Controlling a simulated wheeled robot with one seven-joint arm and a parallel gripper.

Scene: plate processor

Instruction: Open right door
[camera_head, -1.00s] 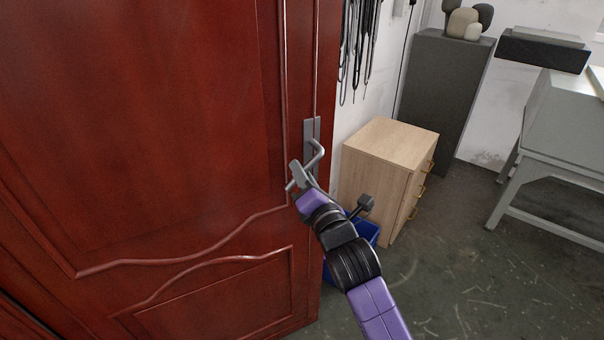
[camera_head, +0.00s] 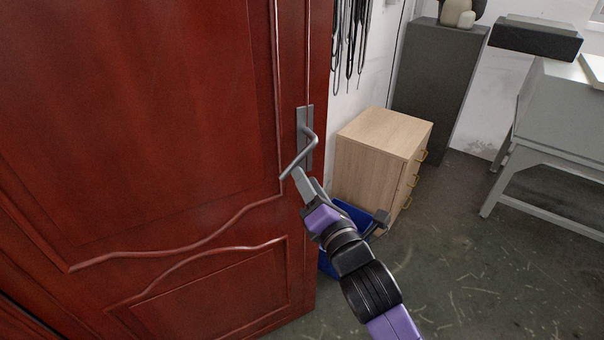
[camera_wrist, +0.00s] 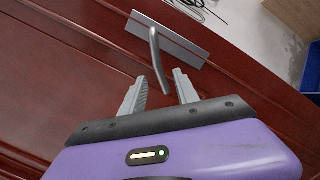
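The red wooden door (camera_head: 150,120) fills the left of the head view and stands ajar, its free edge facing the room. Its grey lever handle (camera_head: 303,152) on a metal plate hangs tilted down to the left. The handle also shows in the wrist view (camera_wrist: 157,65), its tip pointing down between my fingers. My gripper (camera_head: 300,178) is just below the lever. In the wrist view my gripper (camera_wrist: 160,85) has its fingers apart, with the lever's tip near the gap and no finger seen closed on it.
A wooden drawer cabinet (camera_head: 385,145) stands right of the door, with a blue bin (camera_head: 350,215) in front of it. A dark grey cabinet (camera_head: 435,85) and a grey table (camera_head: 560,120) stand behind. The floor at right is clear.

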